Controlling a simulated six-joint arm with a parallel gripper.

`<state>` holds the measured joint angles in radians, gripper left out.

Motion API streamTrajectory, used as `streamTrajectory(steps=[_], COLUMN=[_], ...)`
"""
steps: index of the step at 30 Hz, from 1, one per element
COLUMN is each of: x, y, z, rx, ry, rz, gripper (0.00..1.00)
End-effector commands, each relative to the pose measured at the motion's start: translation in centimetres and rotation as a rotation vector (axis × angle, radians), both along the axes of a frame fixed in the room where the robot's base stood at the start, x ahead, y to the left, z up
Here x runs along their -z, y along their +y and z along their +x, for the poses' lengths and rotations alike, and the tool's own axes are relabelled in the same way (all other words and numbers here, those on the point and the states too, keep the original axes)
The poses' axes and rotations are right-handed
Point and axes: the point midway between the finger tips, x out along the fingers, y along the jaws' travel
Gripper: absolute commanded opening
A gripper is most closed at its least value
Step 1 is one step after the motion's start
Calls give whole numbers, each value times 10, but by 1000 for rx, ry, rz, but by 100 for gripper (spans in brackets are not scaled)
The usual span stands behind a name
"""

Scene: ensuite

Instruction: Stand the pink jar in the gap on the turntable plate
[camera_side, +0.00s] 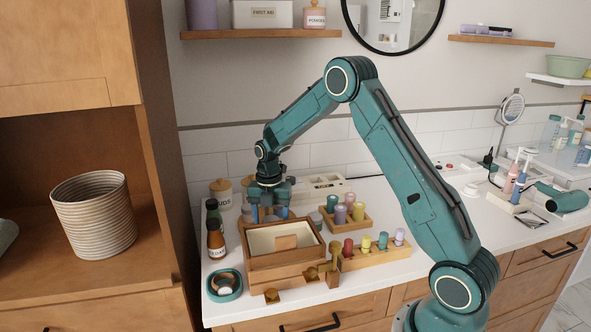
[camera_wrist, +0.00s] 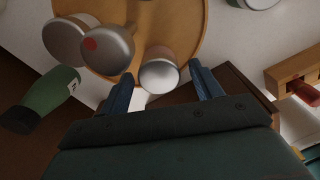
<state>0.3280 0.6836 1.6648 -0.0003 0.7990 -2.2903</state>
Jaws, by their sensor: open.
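My gripper (camera_side: 269,214) is open behind the wooden box in the side view. In the wrist view, its two blue fingers (camera_wrist: 161,72) stand apart on either side of a silver-lidded jar (camera_wrist: 160,76). I cannot tell how far the fingertips reach down around it. The round wooden turntable plate (camera_wrist: 190,20) bears this jar, a second silver-lidded jar (camera_wrist: 65,38) and a third with a red dot on its lid (camera_wrist: 115,48). The jars' body colours are mostly hidden, so I cannot tell which is the pink jar. In the side view the plate is largely hidden.
The open wooden box (camera_side: 285,262) stands in front of my gripper. Dark bottles (camera_side: 215,242) stand at its left; a green one (camera_wrist: 42,98) shows in the wrist view. Racks of coloured pegs (camera_side: 376,252) stand at its right. A teal-rimmed bowl (camera_side: 236,287) is near the front edge.

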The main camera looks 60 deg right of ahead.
Motion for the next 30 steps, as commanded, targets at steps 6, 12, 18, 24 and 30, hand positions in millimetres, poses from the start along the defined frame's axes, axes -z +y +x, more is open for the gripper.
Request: streamTrajectory(steps=[6,12,18,24,30], x=[-34,-67,-92,-103,-104], y=[-1,-1,-1,0,0], z=[2,2,2,1,1], rx=[-1,-1,-1,-1,-1], ry=[-7,-9,-7,-5,-5], rz=[-2,-3,-2,-2,-2], gripper=[64,64,64,64,64])
